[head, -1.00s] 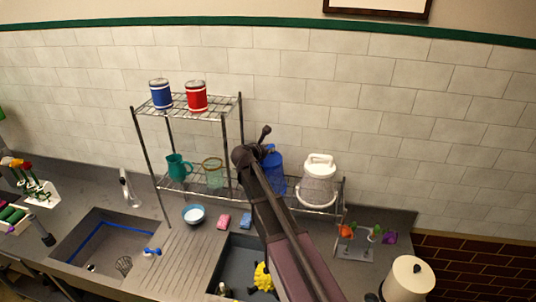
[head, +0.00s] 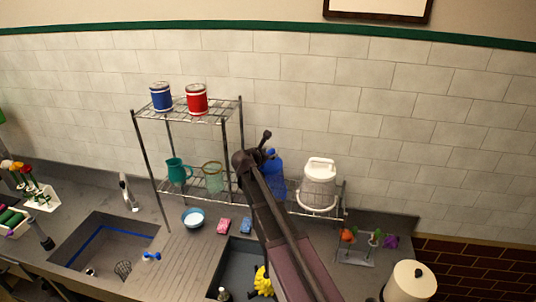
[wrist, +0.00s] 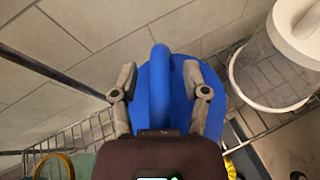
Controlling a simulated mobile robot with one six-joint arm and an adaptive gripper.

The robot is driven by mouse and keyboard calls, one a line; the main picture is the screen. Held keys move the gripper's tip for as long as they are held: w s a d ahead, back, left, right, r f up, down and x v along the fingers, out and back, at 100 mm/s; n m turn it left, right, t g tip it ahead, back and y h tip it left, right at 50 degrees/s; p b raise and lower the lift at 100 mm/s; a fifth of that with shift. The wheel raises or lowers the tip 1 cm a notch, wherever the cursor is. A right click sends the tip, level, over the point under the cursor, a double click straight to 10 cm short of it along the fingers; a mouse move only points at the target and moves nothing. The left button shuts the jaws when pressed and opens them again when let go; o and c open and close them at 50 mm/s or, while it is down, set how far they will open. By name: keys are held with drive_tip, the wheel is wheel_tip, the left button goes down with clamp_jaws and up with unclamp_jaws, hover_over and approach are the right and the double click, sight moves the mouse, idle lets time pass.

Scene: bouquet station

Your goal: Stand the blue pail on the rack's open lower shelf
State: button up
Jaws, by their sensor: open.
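The blue pail (head: 277,178) is at the lower shelf (head: 211,187) of the wire rack, just right of the rack's upright. It looks upright, but its base is partly hidden by my arm, so I cannot tell whether it touches the shelf. In the wrist view the blue pail (wrist: 183,112) is directly before my gripper (wrist: 161,85). My gripper is open, with one finger on each side of the pail's raised blue handle and gaps between. In the head view my gripper's end (head: 255,155) partly covers the pail.
A white lidded bucket (head: 318,188) stands right of the pail. A teal pitcher (head: 175,170) and a gold-rimmed clear container (head: 213,178) stand to its left on the lower shelf. Blue (head: 161,98) and red (head: 197,99) cans stand on the upper shelf. Sinks lie in front.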

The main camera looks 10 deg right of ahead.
drive_tip(key=shift+r, duration=0.15)
drive_tip(key=p+v, duration=0.4)
drive_tip(key=v, duration=0.8)
drive_tip(key=shift+p, duration=0.35)
drive_tip(key=s+d+f+m+g+y, duration=0.2)
drive_tip(key=s+d+f+m+g, duration=0.4)
drive_tip(key=s+m, duration=0.5)
drive_tip(key=s+f+m+g+y, duration=0.2)
drive_tip(key=s+f+m+y, duration=0.1)
drive_tip(key=s+m, duration=0.4)
drive_tip(key=s+f+m+g+y, duration=0.2)
drive_tip(key=s+m+y, duration=0.1)
drive_tip(key=s+m, duration=0.3)
drive_tip(key=shift+s+d+f+m+y, duration=0.4)
drive_tip(key=shift+d+m, duration=0.1)
drive_tip(key=shift+m, duration=0.4)
